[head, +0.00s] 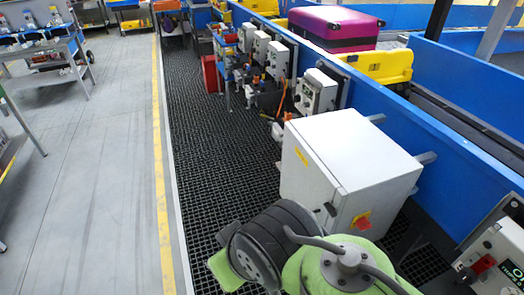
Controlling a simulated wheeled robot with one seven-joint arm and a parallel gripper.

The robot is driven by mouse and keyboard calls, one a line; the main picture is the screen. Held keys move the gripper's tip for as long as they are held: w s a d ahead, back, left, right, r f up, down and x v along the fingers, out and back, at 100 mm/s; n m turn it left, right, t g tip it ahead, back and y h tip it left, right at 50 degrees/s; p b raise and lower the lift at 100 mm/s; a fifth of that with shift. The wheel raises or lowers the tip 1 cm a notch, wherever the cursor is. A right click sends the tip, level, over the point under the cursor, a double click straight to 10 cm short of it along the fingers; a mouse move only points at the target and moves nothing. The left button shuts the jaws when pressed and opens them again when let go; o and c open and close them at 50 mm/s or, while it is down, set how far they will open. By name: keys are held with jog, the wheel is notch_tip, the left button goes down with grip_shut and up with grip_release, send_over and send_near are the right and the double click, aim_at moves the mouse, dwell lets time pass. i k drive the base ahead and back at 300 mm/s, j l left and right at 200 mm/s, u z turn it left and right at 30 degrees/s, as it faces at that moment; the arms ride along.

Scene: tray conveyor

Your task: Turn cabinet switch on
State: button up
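A light grey cabinet (345,160) stands beside the blue conveyor wall, in the lower middle right of the head view. Its switch (362,221), a red knob on a yellow plate, is on the side face toward me, near the right. The knob is too small to tell which way it is turned. My green and black arm covers the area just below and in front of the cabinet. My gripper cannot be made out, so its distance from the switch does not show.
A control box with a red switch (484,264) is at the right edge. Several smaller boxes and motors line the blue conveyor wall (400,128) farther back. A magenta suitcase (335,24) lies on the conveyor. Open floor (95,170) lies left of the black grating (220,170).

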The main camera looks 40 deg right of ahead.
aim_at(362, 224)
jog(key=z, duration=2.2)
